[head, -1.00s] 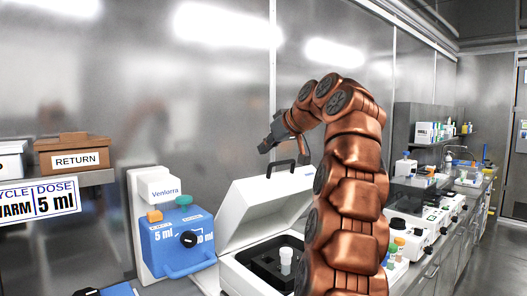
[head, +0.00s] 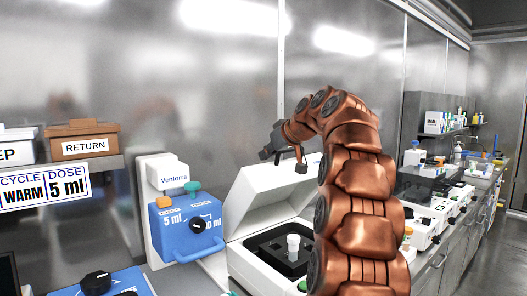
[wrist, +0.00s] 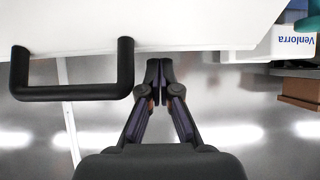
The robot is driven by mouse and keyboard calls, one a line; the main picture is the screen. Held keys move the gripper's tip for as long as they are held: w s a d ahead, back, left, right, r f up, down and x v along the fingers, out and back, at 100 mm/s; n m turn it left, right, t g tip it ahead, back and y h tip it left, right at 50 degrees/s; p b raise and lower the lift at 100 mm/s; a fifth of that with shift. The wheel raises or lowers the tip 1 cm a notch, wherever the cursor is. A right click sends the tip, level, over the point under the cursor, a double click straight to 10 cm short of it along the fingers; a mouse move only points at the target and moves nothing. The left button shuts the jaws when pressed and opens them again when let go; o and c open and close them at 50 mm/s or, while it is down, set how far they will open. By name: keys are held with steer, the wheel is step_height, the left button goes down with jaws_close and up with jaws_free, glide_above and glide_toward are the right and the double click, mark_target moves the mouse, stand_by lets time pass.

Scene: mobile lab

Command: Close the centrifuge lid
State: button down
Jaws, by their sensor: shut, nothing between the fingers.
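The white centrifuge (head: 243,262) stands on the bench with its lid (head: 268,197) raised and tilted back. Its dark well (head: 266,245) is exposed, with a white-capped piece (head: 293,242) inside. My gripper (head: 266,153) is shut and empty, at the height of the lid's top edge and behind it. In the wrist view, the shut fingertips (wrist: 158,66) are close to the edge of the white lid (wrist: 200,22). The black lid handle (wrist: 72,92) is left of the fingers, not between them. Whether the fingertips touch the lid, I cannot tell. My arm hides the centrifuge's right side.
A blue and white Venlorra dispenser (head: 180,232) stands just left of the centrifuge. A RETURN box (head: 84,142) sits on a shelf at the left. Other equipment lines the bench on the right (head: 428,215). A metal wall is behind; the aisle floor (head: 485,255) is clear.

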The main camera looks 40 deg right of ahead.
steer(key=shift+s+f, duration=0.25)
steer(key=shift+s, duration=0.05)
